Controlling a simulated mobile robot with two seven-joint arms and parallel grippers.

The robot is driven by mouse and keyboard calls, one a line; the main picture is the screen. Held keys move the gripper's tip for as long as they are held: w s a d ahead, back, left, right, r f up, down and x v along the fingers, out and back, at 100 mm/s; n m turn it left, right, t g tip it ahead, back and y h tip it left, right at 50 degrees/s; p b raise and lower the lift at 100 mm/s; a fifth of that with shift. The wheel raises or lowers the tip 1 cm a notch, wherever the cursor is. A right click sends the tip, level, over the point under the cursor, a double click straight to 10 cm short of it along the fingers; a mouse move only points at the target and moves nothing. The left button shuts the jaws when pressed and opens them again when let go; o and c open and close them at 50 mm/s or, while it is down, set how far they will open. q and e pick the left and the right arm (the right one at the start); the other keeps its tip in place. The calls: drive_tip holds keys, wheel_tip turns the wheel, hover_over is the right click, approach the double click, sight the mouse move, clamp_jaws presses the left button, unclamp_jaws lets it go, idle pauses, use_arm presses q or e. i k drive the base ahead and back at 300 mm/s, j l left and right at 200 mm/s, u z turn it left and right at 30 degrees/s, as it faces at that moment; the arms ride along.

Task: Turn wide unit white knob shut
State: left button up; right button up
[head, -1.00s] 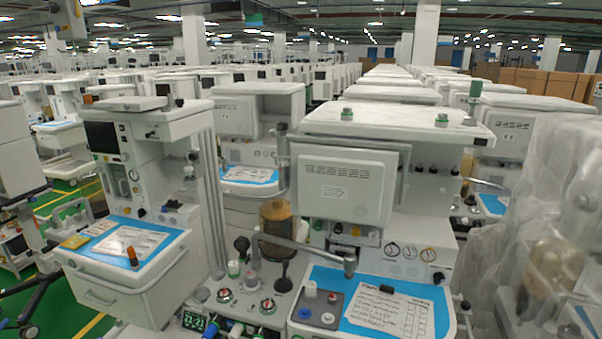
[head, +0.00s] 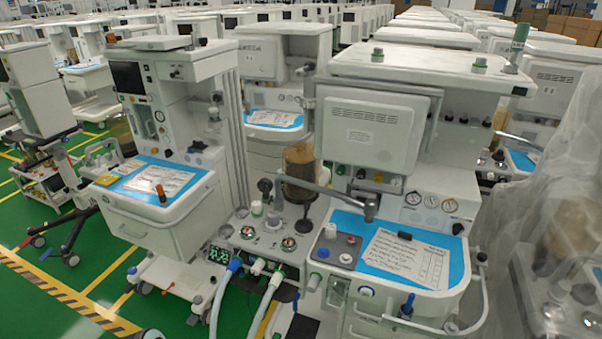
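The wide unit (head: 372,124) is the white anaesthesia machine right of the middle, with a large grey-white screen back and a blue-topped work tray. A small white knob (head: 345,258) sits on the grey panel at the tray's left end, beside a blue knob. Another white round knob (head: 367,291) shows on the front face below the tray. I cannot tell which white knob is meant, or how either is turned. Neither of my grippers is in view.
A narrower cart (head: 163,215) with a blue top stands at the left. Hoses (head: 268,300) hang between the two units. A plastic-wrapped machine (head: 555,230) crowds the right side. Green floor (head: 60,275) with yellow lines is open at the lower left.

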sight(396, 179)
drive_tip(key=l, duration=0.75)
drive_tip(key=k+l, duration=0.1)
drive_tip(key=l, duration=0.6)
